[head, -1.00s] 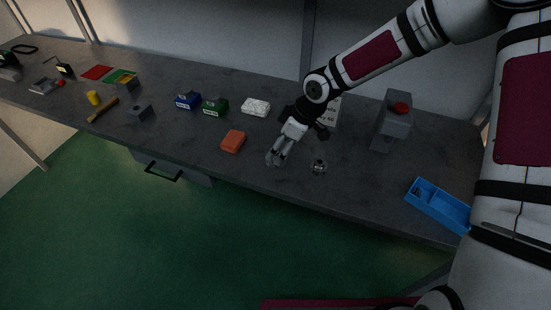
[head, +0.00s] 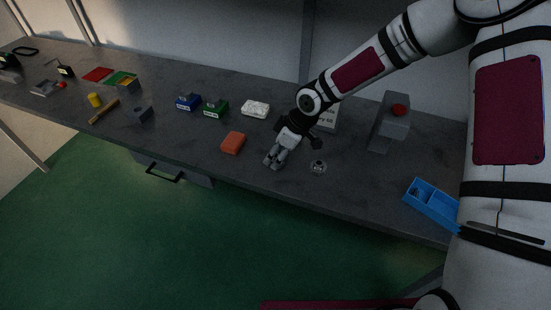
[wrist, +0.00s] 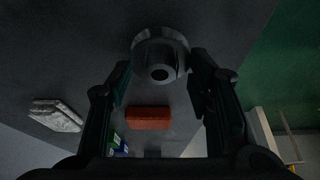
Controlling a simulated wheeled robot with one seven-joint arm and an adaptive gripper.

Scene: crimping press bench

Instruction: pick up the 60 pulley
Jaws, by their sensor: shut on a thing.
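My gripper (head: 273,163) is over the front middle of the bench, fingers pointing down. In the wrist view its fingers are shut on a grey round pulley (wrist: 161,55) with a hole in its middle. I cannot read any marking on it, and in the head view my fingers mostly hide it. A second small round metal piece (head: 318,167) sits on the bench to the right of my gripper.
An orange-red block (head: 233,142) lies just left of my gripper; it also shows in the wrist view (wrist: 148,119). A grey press with a red button (head: 398,109) and a blue tray (head: 432,204) are at right.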

